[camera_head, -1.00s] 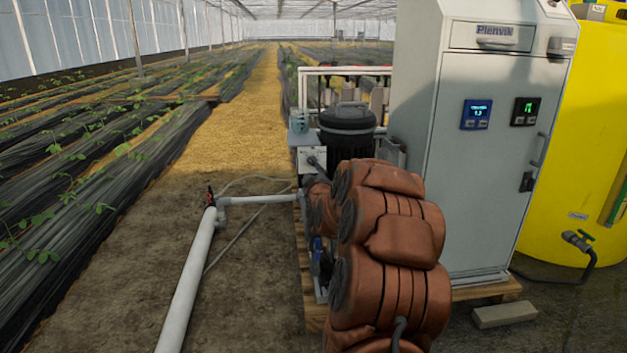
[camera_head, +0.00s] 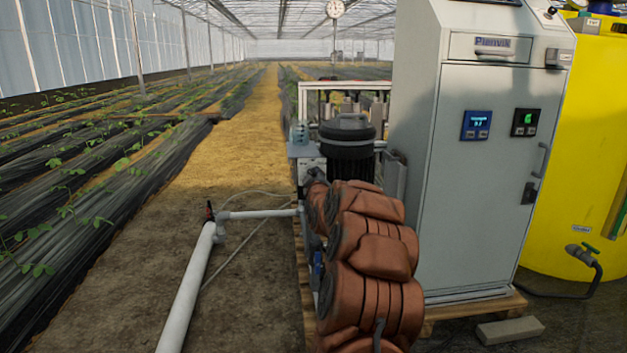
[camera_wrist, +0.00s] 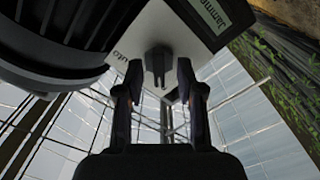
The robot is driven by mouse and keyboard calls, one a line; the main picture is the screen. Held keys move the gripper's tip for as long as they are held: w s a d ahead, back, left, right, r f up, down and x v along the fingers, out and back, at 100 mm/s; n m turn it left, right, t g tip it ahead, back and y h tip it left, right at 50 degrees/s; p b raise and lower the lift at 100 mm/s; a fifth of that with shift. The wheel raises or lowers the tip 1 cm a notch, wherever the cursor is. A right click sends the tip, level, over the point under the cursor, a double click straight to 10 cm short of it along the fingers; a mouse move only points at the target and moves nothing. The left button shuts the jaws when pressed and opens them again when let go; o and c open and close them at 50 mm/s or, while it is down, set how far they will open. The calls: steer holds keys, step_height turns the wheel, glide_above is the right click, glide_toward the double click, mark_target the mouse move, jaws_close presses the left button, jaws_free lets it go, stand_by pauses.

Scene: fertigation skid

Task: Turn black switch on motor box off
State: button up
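In the wrist view, the black switch (camera_wrist: 158,62) projects from the pale face of the motor box (camera_wrist: 172,22). The box carries dark printed lettering, partly cut off. My gripper (camera_wrist: 155,78) is open, with one finger to each side of the switch. Gaps show between the switch and both fingers, so I see no clear contact. In the head view, the pale motor box (camera_head: 306,162) stands beside the black ribbed motor (camera_head: 350,152), partly behind my brown-sleeved arm. The switch cannot be made out there, and my gripper is largely hidden by the arm.
A tall grey cabinet (camera_head: 478,185) with two small displays stands just right of my arm. A yellow tank (camera_head: 575,150) is farther right. A white pipe (camera_head: 195,285) runs along the floor at left. Bare soil lies between the pipe and the pallet.

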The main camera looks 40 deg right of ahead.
steer(key=shift+w+d, duration=0.2)
steer(key=shift+w, duration=0.05)
steer(key=shift+c, duration=0.4)
jaws_close()
